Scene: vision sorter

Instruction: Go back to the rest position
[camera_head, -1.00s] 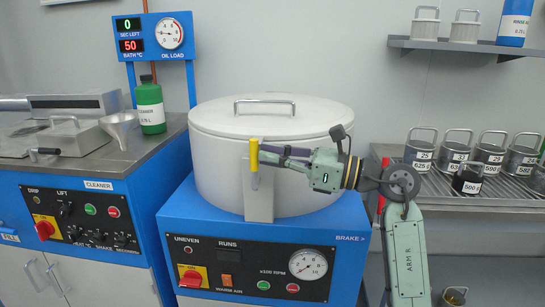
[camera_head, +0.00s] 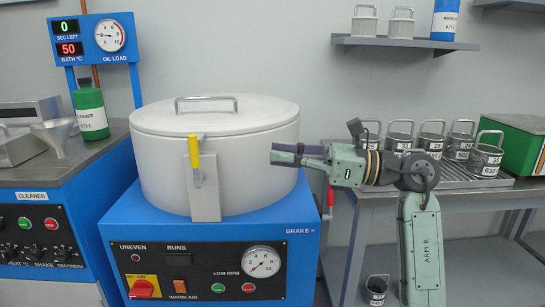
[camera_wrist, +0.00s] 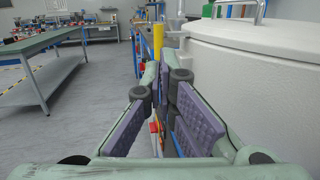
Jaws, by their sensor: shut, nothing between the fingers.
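My gripper (camera_head: 273,154) is shut and empty, held level with its fingers pointing left in front of the white lidded drum (camera_head: 152,165). In the head view its tips are to the right of the yellow latch handle (camera_head: 195,160), apart from it. The handle stands upright on the drum's front bracket (camera_head: 205,202). The wrist view shows my purple-padded fingers (camera_wrist: 180,105) with nothing between them, and the white drum (camera_wrist: 255,85) close on the right. The yellow handle also shows there (camera_wrist: 158,40), beyond the fingers.
The blue control base (camera_head: 215,235) is below the drum. A rack bench (camera_head: 455,182) with several metal pots stands to the right, and a shelf (camera_head: 400,42) hangs above. One pot (camera_head: 376,289) is low down. Open floor (camera_wrist: 60,135) lies left in the wrist view.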

